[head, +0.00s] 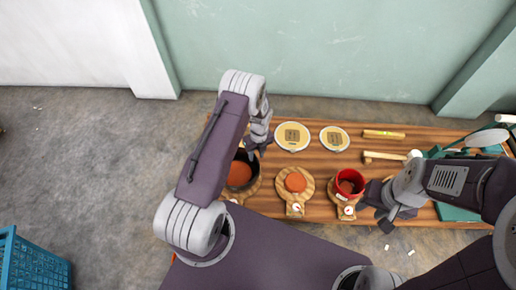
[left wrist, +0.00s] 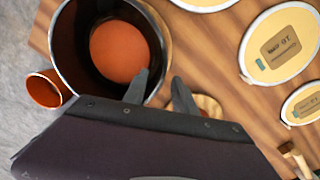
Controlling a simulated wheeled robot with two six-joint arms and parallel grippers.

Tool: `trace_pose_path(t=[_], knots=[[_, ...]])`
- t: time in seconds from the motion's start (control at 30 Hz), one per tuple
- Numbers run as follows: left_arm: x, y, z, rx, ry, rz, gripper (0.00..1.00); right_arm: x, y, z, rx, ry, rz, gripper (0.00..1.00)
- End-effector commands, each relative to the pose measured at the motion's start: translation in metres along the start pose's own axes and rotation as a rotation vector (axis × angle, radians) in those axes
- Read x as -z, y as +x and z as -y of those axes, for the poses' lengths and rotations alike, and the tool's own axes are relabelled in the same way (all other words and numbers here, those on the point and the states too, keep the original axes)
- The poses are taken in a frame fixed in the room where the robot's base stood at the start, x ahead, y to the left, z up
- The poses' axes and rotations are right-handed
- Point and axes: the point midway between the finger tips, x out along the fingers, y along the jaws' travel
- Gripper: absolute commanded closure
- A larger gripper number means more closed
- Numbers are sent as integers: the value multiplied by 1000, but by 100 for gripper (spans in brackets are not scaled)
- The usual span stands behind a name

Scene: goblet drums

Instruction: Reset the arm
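My left gripper (head: 259,146) hangs over the left part of the table, at the upper right of a black drum body (head: 240,173). My right gripper (head: 376,208) is just right of and below a red drum body (head: 350,182). Its fingers look spread and I see nothing held. The red drum body stands upright on a round wooden board.
Two cream drum heads (head: 292,137) (head: 334,138) lie at the back of the wooden table. Another round board (head: 296,184) bears an orange disc. Two wooden sticks (head: 384,134) (head: 383,156) lie at the right. A blue crate (head: 34,264) stands on the floor at lower left.

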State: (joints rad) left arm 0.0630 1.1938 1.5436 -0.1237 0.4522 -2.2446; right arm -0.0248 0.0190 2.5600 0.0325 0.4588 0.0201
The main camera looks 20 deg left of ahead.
Motion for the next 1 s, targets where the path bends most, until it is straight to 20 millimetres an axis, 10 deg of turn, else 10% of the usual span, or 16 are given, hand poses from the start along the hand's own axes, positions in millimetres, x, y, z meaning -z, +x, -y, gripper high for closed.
trace_pose_path(t=[0.33, 0.53, 0.8, 1.0], knots=[[-8, -20, 11, 28, 5, 28, 67, 0, -4, 0, 0, 0, 0, 61], [-29, -141, 42, 159, 15, 150, 67, 2, -14, 0, 0, 0, 0, 61], [30, -268, -3, 293, -478, 125, 67, 3, -26, 0, 0, 0, 0, 61], [92, -288, -60, 310, -1156, -9, 67, 3, -30, 1, 0, 0, 0, 61]])
